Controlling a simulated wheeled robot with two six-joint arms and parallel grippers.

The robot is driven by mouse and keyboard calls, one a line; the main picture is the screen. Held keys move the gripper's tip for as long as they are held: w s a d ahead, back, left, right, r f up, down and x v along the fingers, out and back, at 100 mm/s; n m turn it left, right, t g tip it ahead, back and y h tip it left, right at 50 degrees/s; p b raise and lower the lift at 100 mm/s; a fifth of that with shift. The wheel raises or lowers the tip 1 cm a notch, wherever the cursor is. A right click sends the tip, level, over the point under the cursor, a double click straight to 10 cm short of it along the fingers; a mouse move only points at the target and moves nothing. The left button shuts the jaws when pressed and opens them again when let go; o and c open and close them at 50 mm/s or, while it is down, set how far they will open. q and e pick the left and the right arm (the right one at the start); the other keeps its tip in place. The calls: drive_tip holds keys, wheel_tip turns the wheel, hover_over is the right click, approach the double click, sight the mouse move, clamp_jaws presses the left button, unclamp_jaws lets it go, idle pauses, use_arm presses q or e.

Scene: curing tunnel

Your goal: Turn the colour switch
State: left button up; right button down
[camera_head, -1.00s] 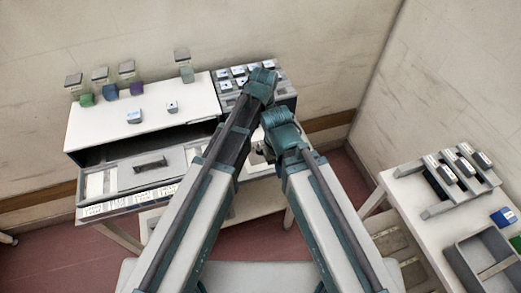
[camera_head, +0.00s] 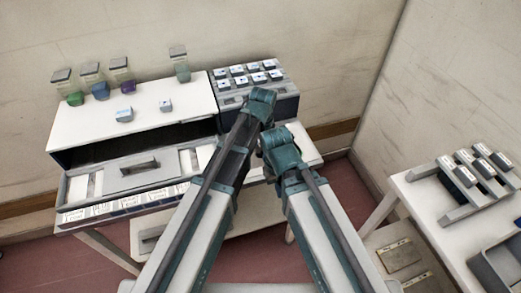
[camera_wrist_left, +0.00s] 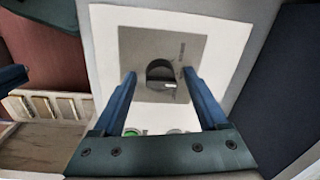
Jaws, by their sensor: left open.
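The colour switch shows in the left wrist view as a dark round knob (camera_wrist_left: 160,74) with a small light mark, on a grey square plate (camera_wrist_left: 190,50) set in a white panel (camera_wrist_left: 105,40). My left gripper (camera_wrist_left: 159,73) is open, with its two blue fingers on either side of the knob in the picture. I cannot tell whether they touch it. A green button (camera_wrist_left: 132,131) and a greyish one (camera_wrist_left: 175,131) show lower between the fingers, partly hidden by the gripper. In the head view both arms reach forward and cover the switch; my right gripper's fingers are hidden.
A white-topped cabinet (camera_head: 190,118) carries several colour jars (camera_head: 75,97) and two small blocks; its drawer (camera_head: 150,175) is open. A box with several labelled tiles (camera_head: 285,88) stands behind the arms. A side table (camera_head: 430,205) with a rack and grey tray (camera_head: 500,270) is at right.

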use_arm(q)
drive_tip(key=shift+c, duration=0.3)
clamp_jaws()
drive_tip(key=shift+n, duration=0.3)
drive_tip(key=n, duration=0.4)
drive_tip(key=shift+n, duration=0.3)
drive_tip(key=shift+n+g, duration=0.3)
drive_tip(key=shift+n, duration=2)
drive_tip(key=shift+d, duration=0.1)
